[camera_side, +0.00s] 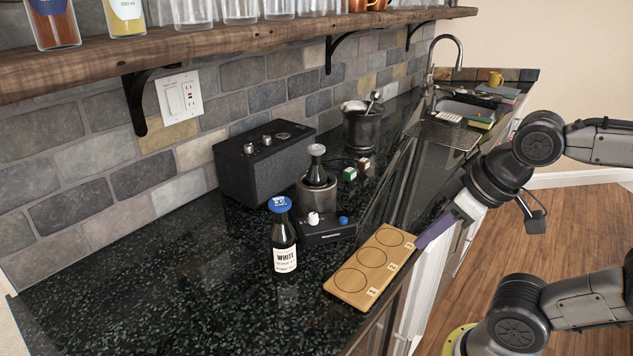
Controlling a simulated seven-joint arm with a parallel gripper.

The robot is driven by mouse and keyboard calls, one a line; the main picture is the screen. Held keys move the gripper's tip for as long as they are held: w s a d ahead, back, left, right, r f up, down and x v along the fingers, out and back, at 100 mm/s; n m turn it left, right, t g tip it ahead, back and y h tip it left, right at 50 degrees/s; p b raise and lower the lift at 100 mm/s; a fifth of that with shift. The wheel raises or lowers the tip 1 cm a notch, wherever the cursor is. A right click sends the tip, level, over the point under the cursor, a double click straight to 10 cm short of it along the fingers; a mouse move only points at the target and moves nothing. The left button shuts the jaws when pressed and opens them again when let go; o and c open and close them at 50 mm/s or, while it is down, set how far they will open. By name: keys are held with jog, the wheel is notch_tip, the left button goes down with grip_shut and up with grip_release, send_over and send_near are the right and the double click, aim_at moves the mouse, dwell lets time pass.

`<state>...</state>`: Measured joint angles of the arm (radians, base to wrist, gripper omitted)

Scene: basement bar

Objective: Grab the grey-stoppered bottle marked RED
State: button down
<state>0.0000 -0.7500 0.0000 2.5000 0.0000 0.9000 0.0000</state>
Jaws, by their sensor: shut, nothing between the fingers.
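A dark bottle with a grey stopper (317,152) stands upright in a grey cylindrical holder (318,197) on the black counter. The holder hides its lower part, and I can read no RED mark on it. A dark bottle with a blue cap (284,238), its label reading WHITE, stands nearer the camera. My gripper (421,243) is at the counter's right edge, beside the wooden board, its fingers shut and empty. It is to the right of both bottles and apart from them.
A wooden board (352,281) with numbered circles lies at the front edge. A small black box with knobs (328,231) sits before the holder. A black speaker-like box (240,171) stands behind it, below a shelf (230,45). The counter at left is clear.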

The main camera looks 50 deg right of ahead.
jog(key=c, duration=1.6)
grip_release()
grip_release()
